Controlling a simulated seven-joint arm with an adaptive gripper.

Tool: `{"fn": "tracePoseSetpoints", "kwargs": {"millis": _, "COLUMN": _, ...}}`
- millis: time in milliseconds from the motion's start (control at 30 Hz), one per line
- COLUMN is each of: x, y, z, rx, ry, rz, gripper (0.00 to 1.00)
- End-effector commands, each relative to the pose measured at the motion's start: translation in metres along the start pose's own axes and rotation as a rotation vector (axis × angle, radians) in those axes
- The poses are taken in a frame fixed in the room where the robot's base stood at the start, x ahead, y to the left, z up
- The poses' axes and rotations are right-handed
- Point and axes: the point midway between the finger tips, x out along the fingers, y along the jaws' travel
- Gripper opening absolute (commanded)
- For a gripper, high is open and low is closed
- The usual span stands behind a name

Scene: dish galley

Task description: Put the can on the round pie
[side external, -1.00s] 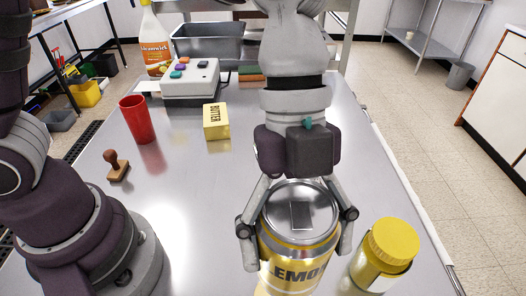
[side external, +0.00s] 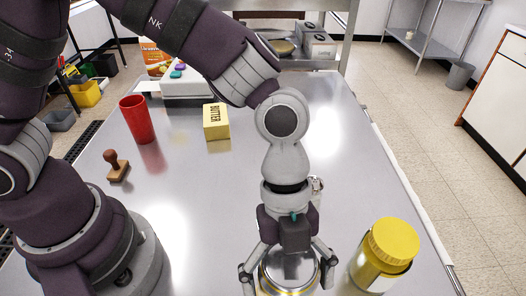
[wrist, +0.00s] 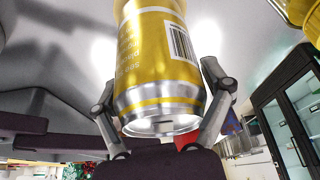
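The yellow can (wrist: 160,60) with silver ends is between the fingers of my gripper (wrist: 160,100) in the wrist view. In the side view my gripper (side external: 287,268) points down over the front of the metal table, and the can's silver lid (side external: 289,270) shows between its fingers. The fingers close in on both sides of the can at its lid end. The can's lower part is cut off by the frame, so I cannot tell what is under it.
A yellow-lidded jar (side external: 384,255) stands close to the right of my gripper. A small silvery object (side external: 317,186) is partly hidden behind it. A butter box (side external: 216,121), red cup (side external: 137,119) and wooden stamp (side external: 116,165) stand to the left.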

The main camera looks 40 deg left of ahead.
Motion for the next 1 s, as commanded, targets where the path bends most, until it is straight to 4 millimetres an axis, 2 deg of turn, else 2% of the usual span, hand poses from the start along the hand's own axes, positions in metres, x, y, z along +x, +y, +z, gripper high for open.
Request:
{"fn": "tracePoseSetpoints", "kwargs": {"millis": 100, "x": 0.000, "y": 0.000, "z": 0.000, "rx": 0.000, "ry": 0.000, "rz": 0.000, "gripper": 0.96}}
{"fn": "tracePoseSetpoints", "kwargs": {"millis": 467, "x": -0.005, "y": -0.001, "z": -0.001, "rx": 0.001, "ry": 0.000, "rz": -0.004, "gripper": 0.96}}
{"fn": "tracePoseSetpoints", "kwargs": {"millis": 567, "x": -0.021, "y": -0.002, "z": -0.001, "rx": -0.002, "ry": 0.001, "rz": -0.007, "gripper": 0.96}}
{"fn": "tracePoseSetpoints", "kwargs": {"millis": 833, "x": -0.089, "y": -0.002, "z": 0.000, "rx": -0.002, "ry": 0.001, "rz": -0.009, "gripper": 0.96}}
{"fn": "tracePoseSetpoints", "kwargs": {"millis": 1000, "x": -0.117, "y": -0.001, "z": -0.001, "rx": -0.001, "ry": 0.003, "rz": -0.004, "gripper": 0.96}}
